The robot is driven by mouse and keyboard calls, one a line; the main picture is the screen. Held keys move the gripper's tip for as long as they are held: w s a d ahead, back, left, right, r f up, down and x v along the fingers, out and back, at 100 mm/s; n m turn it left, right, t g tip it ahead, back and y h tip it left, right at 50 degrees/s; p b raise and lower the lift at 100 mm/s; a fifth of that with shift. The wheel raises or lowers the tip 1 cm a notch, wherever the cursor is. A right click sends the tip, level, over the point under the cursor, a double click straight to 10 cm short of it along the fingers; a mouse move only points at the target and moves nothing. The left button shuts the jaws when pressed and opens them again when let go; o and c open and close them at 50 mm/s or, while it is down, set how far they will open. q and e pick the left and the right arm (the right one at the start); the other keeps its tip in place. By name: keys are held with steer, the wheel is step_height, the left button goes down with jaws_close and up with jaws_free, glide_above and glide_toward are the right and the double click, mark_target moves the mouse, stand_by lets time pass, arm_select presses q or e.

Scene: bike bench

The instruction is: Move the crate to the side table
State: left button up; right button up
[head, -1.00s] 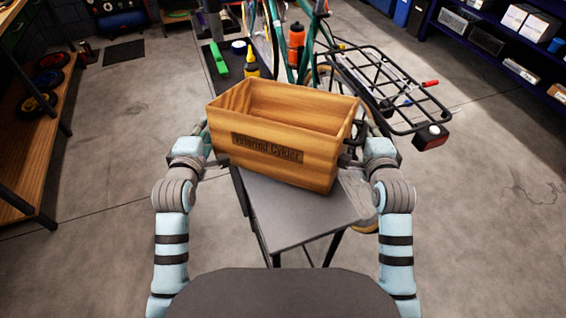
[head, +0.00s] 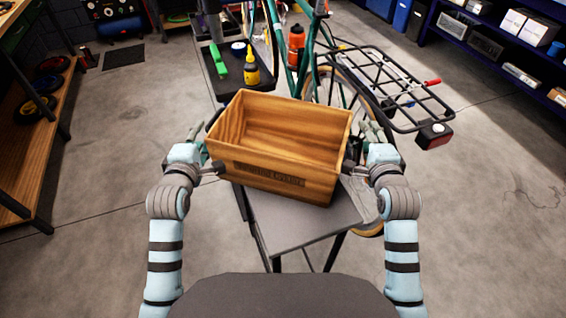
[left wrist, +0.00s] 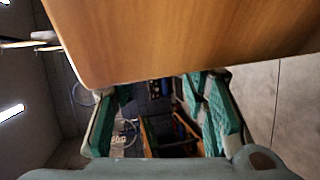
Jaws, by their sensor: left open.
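The wooden crate (head: 282,184), open-topped with dark lettering on its front, sits over the grey side table (head: 292,223) and appears to rest on it. It looks empty. My left gripper (head: 193,138) is open beside the crate's left end. In the left wrist view its teal fingers (left wrist: 160,108) are spread with nothing between them, and the crate's wooden wall (left wrist: 190,40) fills the upper part. My right gripper (head: 371,130) is at the crate's right end, its fingers apart and seemingly clear of the wall. The crate's underside is hidden.
A bicycle with a black rack (head: 395,92) stands behind and right. A dark tray (head: 230,78) with a yellow bottle (head: 252,70) and a green tool lies behind the crate. A wooden shelf (head: 45,140) stands left. Floor is clear on both sides.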

arm_select(q)
steer(key=v, duration=1.2)
arm_select(e)
steer(key=v, duration=1.2)
steer(key=shift+s, duration=0.1)
